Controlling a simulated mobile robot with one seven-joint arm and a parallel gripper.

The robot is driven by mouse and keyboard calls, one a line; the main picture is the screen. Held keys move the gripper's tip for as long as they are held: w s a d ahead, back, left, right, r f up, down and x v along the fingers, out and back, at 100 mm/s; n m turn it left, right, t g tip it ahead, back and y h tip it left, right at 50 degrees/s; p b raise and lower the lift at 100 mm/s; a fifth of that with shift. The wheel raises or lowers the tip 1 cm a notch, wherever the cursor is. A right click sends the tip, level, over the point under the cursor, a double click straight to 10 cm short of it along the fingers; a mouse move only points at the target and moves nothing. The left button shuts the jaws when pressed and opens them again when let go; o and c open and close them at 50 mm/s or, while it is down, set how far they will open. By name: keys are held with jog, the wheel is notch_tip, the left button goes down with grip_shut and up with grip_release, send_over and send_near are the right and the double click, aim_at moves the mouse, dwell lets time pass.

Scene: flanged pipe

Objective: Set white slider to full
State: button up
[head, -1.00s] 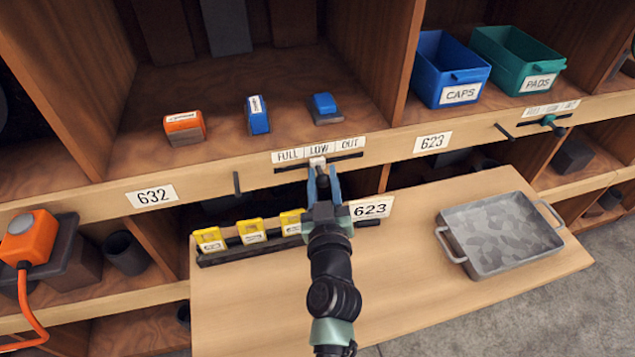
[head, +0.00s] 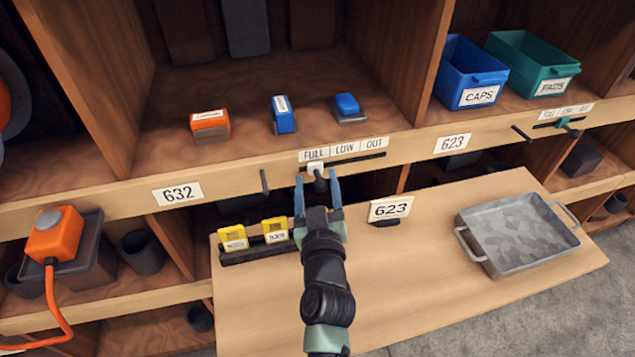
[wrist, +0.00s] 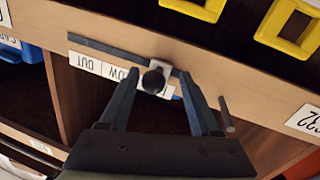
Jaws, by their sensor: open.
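The white slider (head: 315,168) sits on a dark horizontal track (head: 362,158) on the shelf's front edge, below the FULL end of the FULL, LOW, OUT label strip (head: 344,149). In the wrist view, which is turned over, the white slider (wrist: 160,72) carries a round black knob (wrist: 153,82) that partly covers the strip. My gripper (head: 317,180) is open in front of the slider. Its fingers (wrist: 158,82) stand on either side of the knob, with a visible gap around it. Whether a finger touches the white block I cannot tell.
A short dark peg (head: 265,182) sticks out left of the track. Another slider (head: 565,124), green, is at the far right. Small blocks (head: 283,114) lie on the shelf above.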

jog(key=shift+d, duration=0.1)
jog(key=s+b, duration=0.1)
jog(key=s, duration=1.2)
jog(key=shift+d, duration=0.35)
jog(key=shift+w+r, duration=0.1)
jog(key=w+a+r+t+y+p, duration=0.1)
jog(key=w+r, duration=0.1)
jog(key=r, duration=0.7)
jog(key=w+a+r+t+p, duration=0.1)
jog(key=w+r+t, duration=0.1)
jog(key=r, duration=0.7)
jog(key=s+d+r+m+t+h+p, duration=0.1)
jog(key=s+r+t+p, duration=0.3)
jog(key=r, duration=1.4)
jog(key=s+r+m+t+h+b, duration=0.15)
jog(key=s+r, duration=0.45)
jog(key=r, duration=1.1)
notch_tip(320, 180, down, 48)
jog(key=d+b, duration=0.1)
jog(key=b, duration=4.7)
jog(key=shift+s+t, duration=0.15)
jog(key=shift+t, duration=0.3)
